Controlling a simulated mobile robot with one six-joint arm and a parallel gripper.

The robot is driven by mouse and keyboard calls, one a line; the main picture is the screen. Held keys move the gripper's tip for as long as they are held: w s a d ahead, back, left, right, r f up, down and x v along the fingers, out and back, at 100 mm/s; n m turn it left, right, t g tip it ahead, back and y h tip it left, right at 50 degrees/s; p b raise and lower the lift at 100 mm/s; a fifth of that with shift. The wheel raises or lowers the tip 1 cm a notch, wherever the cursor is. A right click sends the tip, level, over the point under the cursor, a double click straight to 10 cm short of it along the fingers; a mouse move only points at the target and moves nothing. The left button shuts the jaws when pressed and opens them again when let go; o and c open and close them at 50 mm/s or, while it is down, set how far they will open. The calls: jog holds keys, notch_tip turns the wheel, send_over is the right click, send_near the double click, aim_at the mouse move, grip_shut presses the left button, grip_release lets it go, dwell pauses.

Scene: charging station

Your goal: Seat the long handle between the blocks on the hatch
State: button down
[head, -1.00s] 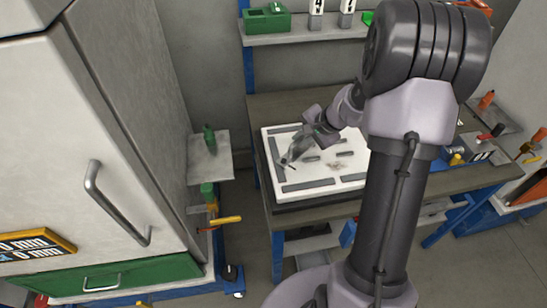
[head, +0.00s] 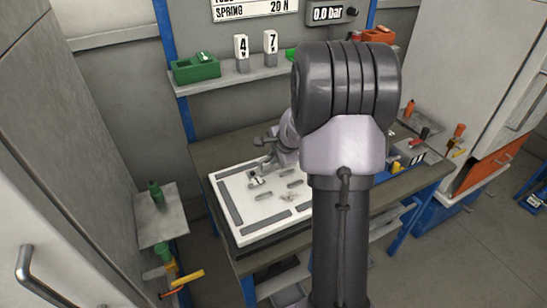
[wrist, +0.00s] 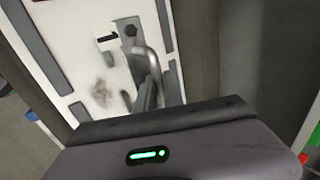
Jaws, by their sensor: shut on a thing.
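The hatch (head: 238,220) is a white panel with grey strips along its edges, lying on the workbench. In the wrist view the hatch (wrist: 90,72) fills the upper left. Several small grey blocks (head: 294,183) sit on its middle. My gripper (head: 264,164) is low over the far part of the hatch, partly hidden by my arm. In the wrist view it is shut on a grey curved piece, which looks like the long handle (wrist: 151,62). A pale block with a dark slot (wrist: 105,38) lies just left of it. I cannot tell whether the handle touches the blocks.
A shelf (head: 225,79) with a green box (head: 195,68) and two numbered white blocks stands behind the bench. A blue tray of parts (head: 412,164) is at the right.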

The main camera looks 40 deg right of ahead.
aim_at(274, 167)
jog(key=shift+f+b, duration=2.25)
jog(key=shift+f, duration=0.3)
jog(key=shift+f+b, duration=1.6)
jog(key=shift+b, duration=0.4)
jog(key=c, duration=1.4)
grip_release()
jog(key=shift+r, duration=0.1)
jog(key=p+v, duration=0.7)
jog(key=v, duration=1)
jog(key=shift+s+a+r, duration=0.1)
jog(key=shift+s+r, duration=0.05)
